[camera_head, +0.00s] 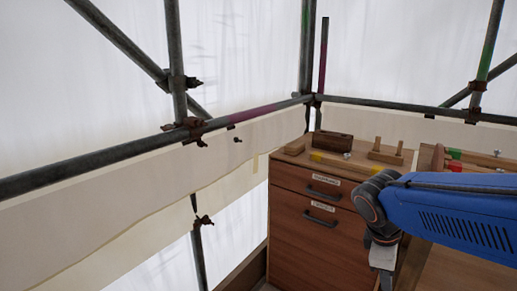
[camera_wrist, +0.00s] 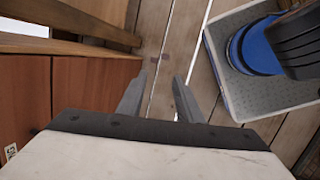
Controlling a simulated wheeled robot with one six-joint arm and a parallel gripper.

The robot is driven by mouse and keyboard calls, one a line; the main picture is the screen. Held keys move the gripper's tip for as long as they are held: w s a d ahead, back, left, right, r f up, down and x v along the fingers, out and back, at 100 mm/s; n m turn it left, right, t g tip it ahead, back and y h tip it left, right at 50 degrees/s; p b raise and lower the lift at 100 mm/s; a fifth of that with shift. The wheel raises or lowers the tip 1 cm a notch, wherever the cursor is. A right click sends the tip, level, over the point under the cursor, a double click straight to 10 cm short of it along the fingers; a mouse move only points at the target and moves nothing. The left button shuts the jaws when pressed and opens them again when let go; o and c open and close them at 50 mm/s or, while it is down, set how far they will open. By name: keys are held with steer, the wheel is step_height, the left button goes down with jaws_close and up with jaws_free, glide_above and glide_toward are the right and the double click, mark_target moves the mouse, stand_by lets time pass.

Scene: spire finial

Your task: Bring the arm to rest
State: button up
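My gripper (camera_wrist: 158,97) shows in the wrist view with its two grey fingers apart and nothing between them. It points down over a plank floor (camera_wrist: 172,62). In the head view my blue arm reaches in from the right edge, in front of the wooden cabinet (camera_head: 284,225). The wrist hangs down beside the cabinet's right part, and the fingertips are out of sight in that view.
The cabinet has two labelled drawers with dark handles (camera_head: 320,217), both shut. On its top lie a dark wooden block (camera_head: 333,141), a yellow piece (camera_head: 330,160) and a wooden rack (camera_head: 386,153). Scaffold pipes (camera_head: 130,151) and white sheeting enclose the place.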

steer(key=s+a+r+m+t+y, duration=0.1)
steer(key=s+a+m+t+y, duration=0.1)
steer(key=s+m, duration=0.6)
steer(key=shift+s+a+r+m+t+y, duration=0.25)
steer(key=shift+m+t+y, duration=0.55)
steer(key=shift+m, duration=1)
